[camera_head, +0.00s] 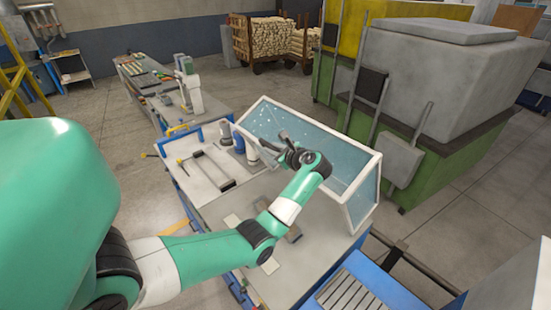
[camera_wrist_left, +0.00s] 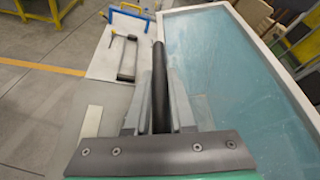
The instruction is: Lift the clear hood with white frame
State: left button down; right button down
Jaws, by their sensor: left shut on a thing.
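The clear hood with white frame (camera_head: 352,168) stands over the right side of the bench in the head view. It also fills the right of the left wrist view (camera_wrist_left: 235,75) as a bluish clear panel in a white border. My left gripper (camera_head: 284,140) is at the hood's near side. In the left wrist view its two fingers (camera_wrist_left: 160,105) are shut on a dark round handle bar (camera_wrist_left: 159,75) running along the hood's edge. The far end of the bar extends beyond the fingers. My right gripper is not in view.
The bench holds a grey metal bracket (camera_head: 218,168) and blue and white cylinders (camera_head: 240,141) left of the hood. A green machine with a grey cover (camera_head: 435,75) stands close on the right. Open floor (camera_head: 135,165) lies left of the bench.

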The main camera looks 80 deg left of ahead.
pick_arm(q)
jog(key=shift+w+a, duration=0.2)
jog(key=shift+w, duration=0.05)
jog(key=c, duration=0.8)
grip_release()
jog(key=shift+o, duration=0.2)
jog(key=b+v, duration=0.1)
jog(key=v, duration=1)
jog(key=shift+d+r+b, duration=0.25)
jog(key=shift+d+b, duration=0.05)
